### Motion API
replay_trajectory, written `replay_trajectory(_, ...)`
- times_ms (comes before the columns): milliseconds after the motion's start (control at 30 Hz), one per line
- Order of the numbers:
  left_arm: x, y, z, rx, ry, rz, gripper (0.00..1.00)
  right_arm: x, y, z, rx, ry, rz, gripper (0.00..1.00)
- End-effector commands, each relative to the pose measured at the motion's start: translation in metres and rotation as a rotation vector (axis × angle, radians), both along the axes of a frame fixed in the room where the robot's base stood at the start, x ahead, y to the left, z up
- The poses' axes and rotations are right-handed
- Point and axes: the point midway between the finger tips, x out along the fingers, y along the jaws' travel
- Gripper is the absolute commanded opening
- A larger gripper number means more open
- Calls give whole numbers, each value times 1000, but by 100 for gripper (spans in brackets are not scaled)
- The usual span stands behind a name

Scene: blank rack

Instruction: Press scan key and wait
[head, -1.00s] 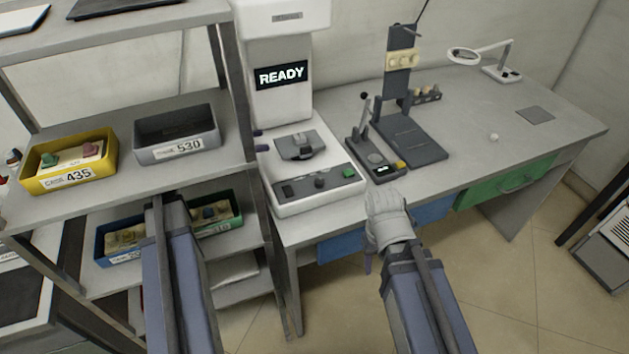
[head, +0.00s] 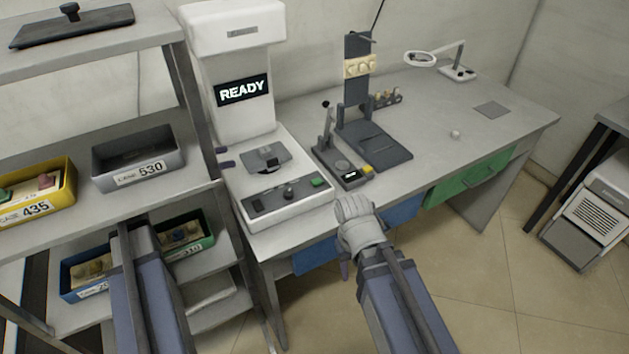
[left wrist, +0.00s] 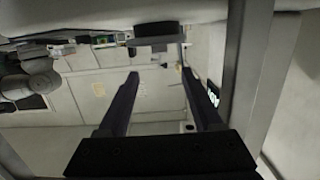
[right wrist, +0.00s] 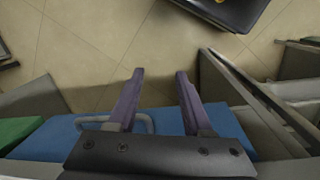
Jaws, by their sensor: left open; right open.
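The white scanner-like machine (head: 285,212) stands at the left end of the grey bench. Its display (head: 242,90) reads "READY". Its front panel has a green key (head: 317,182), a dark knob (head: 289,194) and a dark key at the left; their labels are too small to read. My right gripper is open and empty in the right wrist view (right wrist: 160,75), low before a blue drawer.
A rack at left holds a yellow bin (head: 40,208), a grey bin (head: 137,172) and lower bins. A lever fixture (head: 341,170), a dark stand (head: 375,143) and a magnifier lamp (head: 420,59) occupy the bench. The bench's right part is mostly clear.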

Motion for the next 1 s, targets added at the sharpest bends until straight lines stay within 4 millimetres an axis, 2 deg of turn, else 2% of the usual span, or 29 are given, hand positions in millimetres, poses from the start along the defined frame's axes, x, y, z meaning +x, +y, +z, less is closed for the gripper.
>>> replay_trajectory(267, 0, 0, 0, 0, 0, 0, 67, 0, 0, 0, 0, 0, 0, 50)
replay_trajectory(867, 0, 0, 0, 0, 0, 0, 2, 0, 0, 0, 0, 0, 0, 50)
replay_trajectory(1000, 0, 0, 0, 0, 0, 0, 0, 0, 0, 0, 0, 0, 0, 50)
